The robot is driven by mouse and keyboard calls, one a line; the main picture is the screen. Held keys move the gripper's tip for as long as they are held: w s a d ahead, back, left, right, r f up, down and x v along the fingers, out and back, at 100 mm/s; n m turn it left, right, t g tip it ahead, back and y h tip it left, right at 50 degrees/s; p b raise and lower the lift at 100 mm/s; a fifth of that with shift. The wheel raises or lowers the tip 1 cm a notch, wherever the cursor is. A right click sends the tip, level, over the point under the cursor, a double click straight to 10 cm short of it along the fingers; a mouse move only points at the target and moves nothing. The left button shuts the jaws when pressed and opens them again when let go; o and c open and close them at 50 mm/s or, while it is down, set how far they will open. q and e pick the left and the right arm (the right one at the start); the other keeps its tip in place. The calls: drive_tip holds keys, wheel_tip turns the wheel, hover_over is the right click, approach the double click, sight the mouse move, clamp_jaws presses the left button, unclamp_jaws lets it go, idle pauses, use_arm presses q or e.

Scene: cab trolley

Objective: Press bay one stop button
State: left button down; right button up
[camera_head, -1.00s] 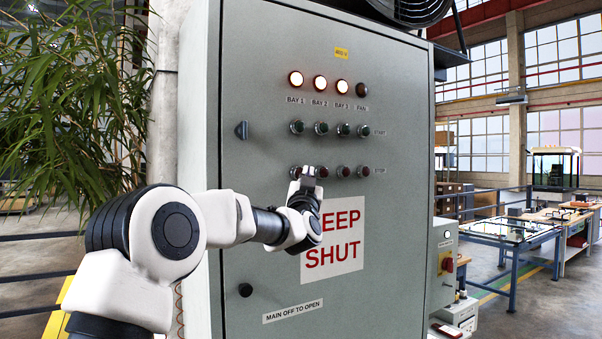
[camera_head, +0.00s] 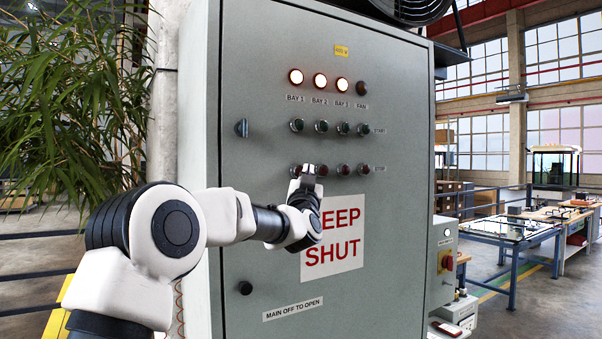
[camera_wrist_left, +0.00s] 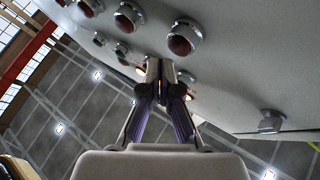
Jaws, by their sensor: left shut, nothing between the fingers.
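The bay 1 stop button (camera_head: 296,170) is a dark red button at the left end of the stop row on the grey cabinet door. It is partly hidden by my left gripper (camera_head: 308,170), which is shut and empty. In the head view the fingertips lie just right of this button, close to the bay 2 stop button (camera_head: 321,170). In the left wrist view the shut fingers (camera_wrist_left: 160,68) point along the panel, with the red bay 1 stop button (camera_wrist_left: 182,40) above and right of their tips. I cannot tell any contact. The bay 1 lamp (camera_head: 296,77) is lit. My right gripper is not in view.
Bay 2 (camera_head: 320,80) and bay 3 (camera_head: 342,84) lamps are lit; the fan lamp (camera_head: 362,88) is dark. Green start buttons (camera_head: 297,125) sit above the stop row. A door latch (camera_head: 241,128) juts out at left. A plant (camera_head: 70,100) stands left of the cabinet.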

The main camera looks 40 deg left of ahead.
use_arm(q)
drive_tip(key=shift+w+a, duration=0.15)
drive_tip(key=shift+a, duration=0.25)
drive_tip(key=shift+w+a, duration=0.15)
drive_tip(key=shift+a, duration=0.2)
idle(0.9)
drive_tip(key=shift+d, duration=0.1)
drive_tip(key=shift+s+d, duration=0.3)
drive_tip(key=shift+d, duration=0.4)
drive_tip(key=d, duration=0.1)
drive_tip(key=s+d+b, duration=0.1)
drive_tip(key=d, duration=0.1)
drive_tip(key=s+d+b, duration=0.1)
drive_tip(key=shift+d, duration=0.25)
